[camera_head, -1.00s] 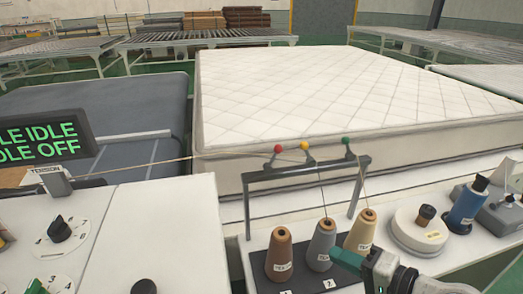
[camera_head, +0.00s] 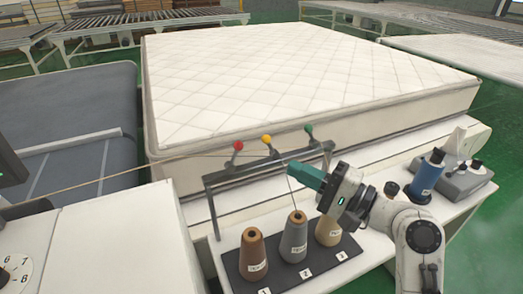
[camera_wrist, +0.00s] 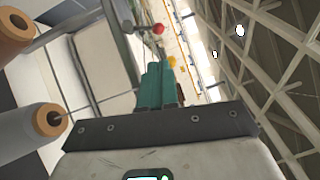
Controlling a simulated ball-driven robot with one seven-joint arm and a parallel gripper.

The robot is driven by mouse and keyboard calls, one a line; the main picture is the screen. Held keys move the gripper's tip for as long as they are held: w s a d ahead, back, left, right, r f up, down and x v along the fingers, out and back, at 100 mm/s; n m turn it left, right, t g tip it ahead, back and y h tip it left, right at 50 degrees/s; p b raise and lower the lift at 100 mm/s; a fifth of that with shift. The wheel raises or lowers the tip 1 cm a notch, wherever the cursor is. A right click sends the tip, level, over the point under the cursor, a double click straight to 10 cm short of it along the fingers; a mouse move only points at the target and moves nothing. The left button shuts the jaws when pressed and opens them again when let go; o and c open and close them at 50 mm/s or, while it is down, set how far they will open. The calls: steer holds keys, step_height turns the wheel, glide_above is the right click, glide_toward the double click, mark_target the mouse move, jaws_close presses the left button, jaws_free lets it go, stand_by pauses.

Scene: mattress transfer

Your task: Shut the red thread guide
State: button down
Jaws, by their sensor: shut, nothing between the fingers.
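The red thread guide (camera_head: 238,146) is a red ball on a short dark lever at the left of the grey rack's top bar (camera_head: 225,177). It also shows above my fingers in the wrist view (camera_wrist: 158,29). Its lever stands up and tilts slightly; I cannot tell whether it is open or shut. My gripper (camera_head: 291,168) has its teal fingers together and empty, pointing left near the bar, below and right of the red ball. The fingers also show in the wrist view (camera_wrist: 158,85). They appear apart from the red guide.
A yellow guide (camera_head: 267,139) and a green guide (camera_head: 309,129) stand right of the red one. Thread cones (camera_head: 253,255) stand below the bar. A taut thread comes in from the left. A quilted mattress (camera_head: 290,85) lies behind; a blue spool (camera_head: 427,175) stands right.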

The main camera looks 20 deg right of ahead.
mark_target(236, 153)
steer(key=p+x, duration=0.2)
steer(key=x, duration=0.8)
steer(key=shift+p, duration=0.3)
